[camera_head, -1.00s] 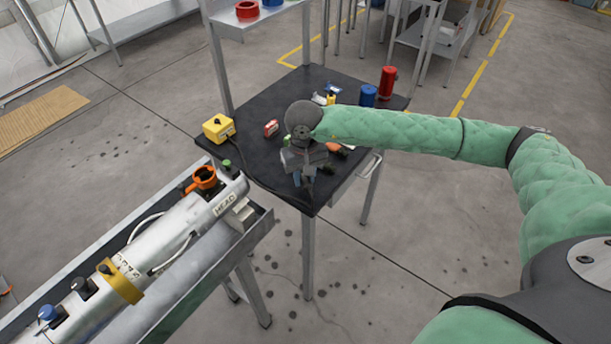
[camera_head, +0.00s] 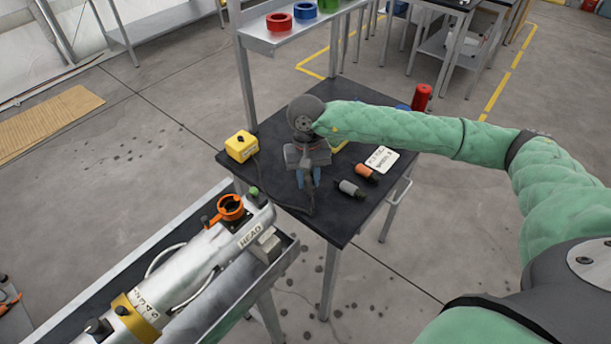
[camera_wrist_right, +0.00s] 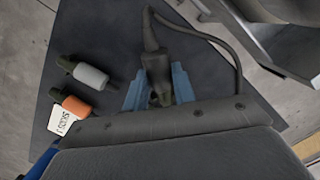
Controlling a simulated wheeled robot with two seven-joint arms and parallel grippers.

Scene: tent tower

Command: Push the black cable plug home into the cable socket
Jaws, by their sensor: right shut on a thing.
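My right gripper (camera_head: 308,182) is low over the dark table in the head view, at the end of the green arm. In the right wrist view its blue fingers are shut on the black cable plug (camera_wrist_right: 157,68), one finger on each side. A black cable (camera_wrist_right: 205,35) leaves the plug's far end and curves right. In the head view the gripper mostly hides the plug. I cannot tell for certain which part is the cable socket; a pale block (camera_head: 266,246) sits on the silver cylinder's HEAD end, apart from the gripper. My left gripper is not in view.
A yellow box (camera_head: 241,147) stands at the table's left edge, its cable running across the table. A grey plug (camera_head: 351,188), an orange plug (camera_head: 366,172) and a white card (camera_head: 382,159) lie right of the gripper. The silver cylinder (camera_head: 205,262) lies in a metal trough.

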